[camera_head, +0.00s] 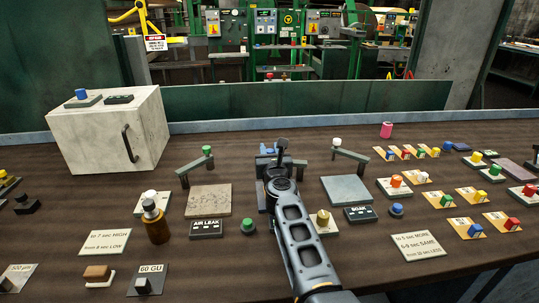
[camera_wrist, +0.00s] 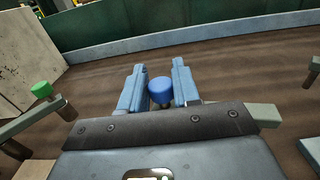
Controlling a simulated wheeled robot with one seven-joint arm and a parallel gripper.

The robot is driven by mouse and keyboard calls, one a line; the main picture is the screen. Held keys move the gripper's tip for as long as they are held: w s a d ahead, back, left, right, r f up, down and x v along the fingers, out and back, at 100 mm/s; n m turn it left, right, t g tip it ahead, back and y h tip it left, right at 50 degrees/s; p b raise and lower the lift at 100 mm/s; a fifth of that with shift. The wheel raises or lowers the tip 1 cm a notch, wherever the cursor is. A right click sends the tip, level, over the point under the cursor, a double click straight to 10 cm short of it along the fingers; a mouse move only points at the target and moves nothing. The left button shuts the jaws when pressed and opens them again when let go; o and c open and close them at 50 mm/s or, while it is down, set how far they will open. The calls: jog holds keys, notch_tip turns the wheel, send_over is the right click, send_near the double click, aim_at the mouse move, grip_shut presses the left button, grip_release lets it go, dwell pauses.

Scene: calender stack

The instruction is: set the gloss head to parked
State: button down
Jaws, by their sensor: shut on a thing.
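My gripper (camera_head: 268,150) is shut on a small blue knob (camera_wrist: 160,90), with one finger on each side of it. A grey-green bar (camera_wrist: 265,114) sticks out to the right under my gripper; whether the knob is fixed to it is hidden. The bar's end also shows in the head view (camera_head: 298,164). To the left stands a raised arm with a green knob (camera_head: 207,151), also in the wrist view (camera_wrist: 41,90). To the right stands a similar arm with a white knob (camera_head: 336,141). No label here reads gloss head or parked.
A white cabinet (camera_head: 105,135) stands at the left. A brown bottle (camera_head: 155,225), an AIR LEAK box (camera_head: 205,226), a SOAK box (camera_head: 361,214) and a 60 GU card (camera_head: 151,271) lie nearer. Several coloured buttons fill the right side. The bench behind my gripper is clear up to the blue-grey back ledge (camera_head: 290,121).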

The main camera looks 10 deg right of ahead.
jog(key=m+h+b, duration=0.1)
jog(key=w+h+b, duration=0.1)
jog(key=shift+w+d+f+m+g+h+b, duration=0.2)
jog(key=shift+f+m+g+h+b, duration=0.1)
jog(key=shift+m+h+b, duration=0.1)
jog(key=m+h+b, duration=0.1)
jog(key=b, duration=0.1)
jog(key=w+d+g+h+b, duration=0.1)
jog(key=shift+w+m+h+b, duration=0.1)
jog(key=shift+m+h+b, duration=0.3)
jog(key=h+b, duration=0.1)
jog(key=b, duration=0.1)
jog(key=w+m+g+h+b, duration=0.1)
jog(key=b, duration=0.1)
jog(key=shift+d+m, duration=0.3)
jog(key=shift+d, duration=0.1)
jog(key=shift+w+d+r+m+g+h+b, duration=0.1)
jog(key=shift+d+r+m+g+h+b, duration=0.15)
jog(key=shift+h+b, duration=0.5)
jog(key=shift+b, duration=0.3)
jog(key=shift+d+r, duration=0.1)
jog(key=c, duration=0.9)
grip_release()
